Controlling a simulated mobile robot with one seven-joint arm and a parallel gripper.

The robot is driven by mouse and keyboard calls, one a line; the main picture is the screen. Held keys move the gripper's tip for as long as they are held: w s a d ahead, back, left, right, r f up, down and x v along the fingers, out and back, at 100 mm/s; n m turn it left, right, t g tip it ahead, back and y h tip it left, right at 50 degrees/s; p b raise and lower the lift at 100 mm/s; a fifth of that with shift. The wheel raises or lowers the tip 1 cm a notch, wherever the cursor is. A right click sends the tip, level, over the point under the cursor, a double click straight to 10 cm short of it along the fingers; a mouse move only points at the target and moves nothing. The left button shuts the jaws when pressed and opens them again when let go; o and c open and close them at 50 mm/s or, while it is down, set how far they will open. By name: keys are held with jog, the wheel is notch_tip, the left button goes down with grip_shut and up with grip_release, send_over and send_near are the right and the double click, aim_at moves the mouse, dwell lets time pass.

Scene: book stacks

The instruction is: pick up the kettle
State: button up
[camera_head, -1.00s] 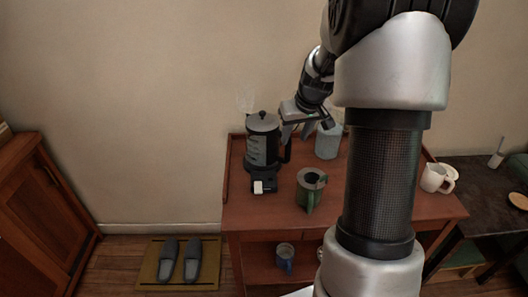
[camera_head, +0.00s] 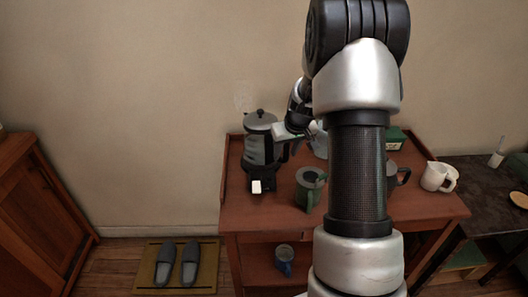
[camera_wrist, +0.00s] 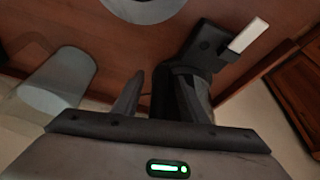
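The kettle (camera_head: 260,150), dark with a grey lid and a grey side panel, stands upright at the left of the red-brown table. Its black handle (camera_head: 285,151) is on its right side. A black base with a white switch (camera_head: 257,186) shows at its front; the base also shows in the wrist view (camera_wrist: 206,42). My gripper (camera_head: 292,133) is just right of the kettle, near the handle's top; contact cannot be told. The kettle's body is mostly hidden there.
A green mug (camera_head: 309,188) stands in front of the gripper. A grey canister (camera_wrist: 50,85) is close beside the gripper in the wrist view. A dark mug (camera_head: 398,175), green box (camera_head: 397,139) and white jug (camera_head: 435,177) are farther right. A wall is behind.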

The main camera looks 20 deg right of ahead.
jog(key=shift+c, duration=0.4)
grip_shut()
dwell(0.9)
jog(key=shift+r, duration=0.1)
